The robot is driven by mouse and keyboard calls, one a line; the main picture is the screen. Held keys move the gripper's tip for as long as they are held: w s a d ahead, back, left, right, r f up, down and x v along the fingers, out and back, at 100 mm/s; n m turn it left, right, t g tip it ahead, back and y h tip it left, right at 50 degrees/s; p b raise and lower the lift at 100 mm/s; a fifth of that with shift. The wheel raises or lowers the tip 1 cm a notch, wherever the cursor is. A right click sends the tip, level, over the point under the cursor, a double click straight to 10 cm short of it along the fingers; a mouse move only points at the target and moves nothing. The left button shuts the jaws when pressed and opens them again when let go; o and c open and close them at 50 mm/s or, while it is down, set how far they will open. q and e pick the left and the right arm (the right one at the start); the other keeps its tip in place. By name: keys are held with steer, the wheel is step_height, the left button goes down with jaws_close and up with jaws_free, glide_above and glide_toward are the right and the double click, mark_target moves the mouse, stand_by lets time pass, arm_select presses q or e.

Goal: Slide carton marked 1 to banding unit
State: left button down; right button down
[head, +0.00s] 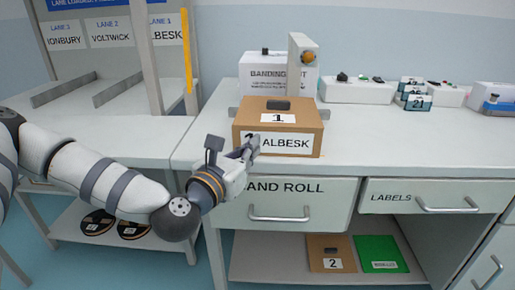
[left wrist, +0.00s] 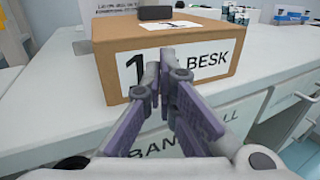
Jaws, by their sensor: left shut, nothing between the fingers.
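The carton marked 1 (head: 310,140) is a brown box with a label reading ALBESK and a dark block on its top. It stands on the counter in front of the white banding unit (head: 262,70), which has an upright post with an orange knob. In the left wrist view the carton (left wrist: 222,42) fills the upper middle. My left gripper (head: 252,146) is shut and empty, its fingertips at the carton's near face by the left end of the label. I cannot tell whether they touch it. The fingers (left wrist: 165,62) cover part of the label. My right gripper is not in view.
The counter (head: 430,150) is clear right of the carton. Below are the BAND ROLL drawer (head: 325,205) and the LABELS drawer (head: 400,198). A lane rack (head: 90,60) with a yellow strip stands left.

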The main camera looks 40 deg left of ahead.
mark_target(262, 137)
arm_select(q)
steer(key=shift+w+a, duration=0.15)
steer(key=shift+w, duration=1)
steer(key=shift+w+a+f+b, duration=0.15)
steer(key=shift+w+b, duration=0.3)
steer(key=shift+w, duration=0.55)
steer(key=shift+r, duration=0.2)
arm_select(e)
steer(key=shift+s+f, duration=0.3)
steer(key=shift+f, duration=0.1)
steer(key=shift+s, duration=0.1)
